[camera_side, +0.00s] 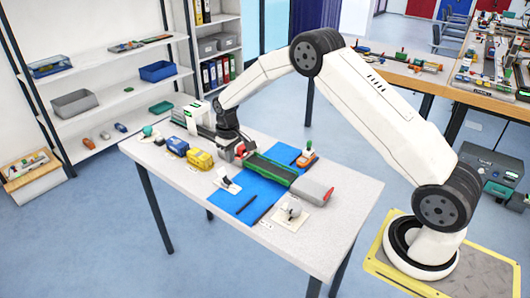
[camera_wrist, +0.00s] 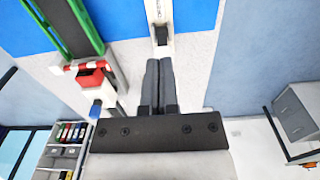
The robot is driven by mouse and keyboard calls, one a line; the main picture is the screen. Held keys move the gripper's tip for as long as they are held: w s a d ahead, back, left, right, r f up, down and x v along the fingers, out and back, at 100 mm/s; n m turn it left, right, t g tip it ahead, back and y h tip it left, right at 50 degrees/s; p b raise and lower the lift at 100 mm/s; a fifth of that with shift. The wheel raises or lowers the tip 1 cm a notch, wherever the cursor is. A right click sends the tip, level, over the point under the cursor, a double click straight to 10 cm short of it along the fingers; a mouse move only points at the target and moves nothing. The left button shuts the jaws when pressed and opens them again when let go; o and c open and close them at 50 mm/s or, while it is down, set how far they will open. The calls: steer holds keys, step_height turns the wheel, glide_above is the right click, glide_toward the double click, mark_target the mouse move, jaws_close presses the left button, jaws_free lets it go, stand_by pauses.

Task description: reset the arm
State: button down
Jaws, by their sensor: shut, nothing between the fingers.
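My gripper (camera_wrist: 160,62) is shut and empty. In the wrist view its two dark fingers lie together, pointing to the top of the picture. In the side view my arm arches over the table (camera_side: 345,190) from its base at the right, and its dark wrist hangs over the table's back part. The fingers are too small there to make out clearly. A red and white part (camera_wrist: 90,68) lies left of the fingers in the wrist view. A white piece with a dark slot (camera_wrist: 161,35) shows just beyond the fingertips.
A green-edged track (camera_side: 272,168) crosses a blue mat (camera_side: 252,200). A yellow toy vehicle (camera_side: 200,160) and a blue one (camera_side: 178,146) stand left of my wrist. An orange item (camera_side: 307,158) and a grey, red-ended block (camera_side: 312,192) lie at right. Shelves (camera_side: 110,97) stand behind.

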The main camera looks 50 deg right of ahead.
steer(key=s+a+r+t, duration=0.1)
steer(key=s+a+r, duration=0.1)
steer(key=s, duration=0.7)
steer(key=s+a+r, duration=0.3)
steer(key=s+r, duration=0.1)
steer(key=s, duration=0.5)
steer(key=s+a+r+t, duration=0.1)
steer(key=s+a+r, duration=0.2)
steer(key=s, duration=0.6)
steer(key=shift+t, duration=0.3)
